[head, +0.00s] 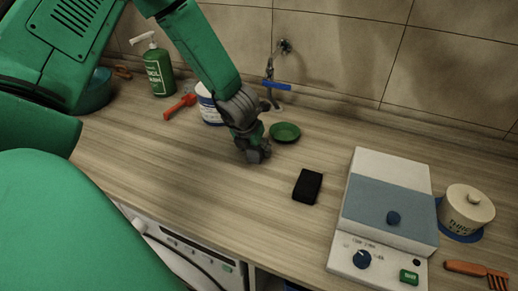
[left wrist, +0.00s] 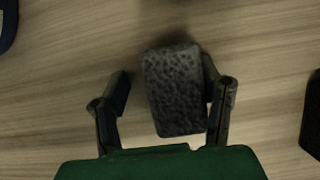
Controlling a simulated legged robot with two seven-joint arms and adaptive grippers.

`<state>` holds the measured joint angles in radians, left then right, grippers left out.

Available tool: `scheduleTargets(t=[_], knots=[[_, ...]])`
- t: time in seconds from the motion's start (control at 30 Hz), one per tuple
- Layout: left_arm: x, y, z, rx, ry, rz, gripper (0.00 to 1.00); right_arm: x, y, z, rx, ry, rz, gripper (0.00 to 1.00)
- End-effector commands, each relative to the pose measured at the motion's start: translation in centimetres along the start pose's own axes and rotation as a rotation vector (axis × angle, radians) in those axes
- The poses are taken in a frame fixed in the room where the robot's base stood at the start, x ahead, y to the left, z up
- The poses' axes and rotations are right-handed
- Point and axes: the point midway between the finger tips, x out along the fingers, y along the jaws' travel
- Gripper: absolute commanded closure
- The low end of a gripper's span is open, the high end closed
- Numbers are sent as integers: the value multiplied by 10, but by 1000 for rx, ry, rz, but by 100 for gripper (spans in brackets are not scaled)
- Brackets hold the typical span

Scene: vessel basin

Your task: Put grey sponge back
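A grey, speckled sponge (left wrist: 174,92) lies between the two fingers of my left gripper (left wrist: 165,78) in the left wrist view. The right finger is beside it, overlapping its edge, and the left finger stands apart with bare counter between, so the gripper is open. In the head view my left gripper (head: 258,152) points down close to the counter, and the grey sponge cannot be made out there. A black block (head: 307,186) lies on the counter to its right. My right gripper is not in view.
A green dish (head: 285,132) sits just behind the left gripper, under the tap (head: 277,85). A white tub (head: 208,106), a red-handled tool (head: 180,106) and a green pump bottle (head: 157,70) stand left.

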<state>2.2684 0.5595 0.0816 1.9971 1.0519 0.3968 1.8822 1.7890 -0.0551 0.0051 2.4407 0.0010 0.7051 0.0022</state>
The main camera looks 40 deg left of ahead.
Motion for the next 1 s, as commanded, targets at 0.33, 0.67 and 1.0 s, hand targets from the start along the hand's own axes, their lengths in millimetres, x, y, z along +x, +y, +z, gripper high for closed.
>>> scheduleTargets(t=[0.33,0.67,1.0], knots=[[-2,-5,-1,3,0,19,44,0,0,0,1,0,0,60],[-2,-1,-1,1,-1,11,44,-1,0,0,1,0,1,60],[-52,-4,4,3,-6,10,44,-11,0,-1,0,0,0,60]])
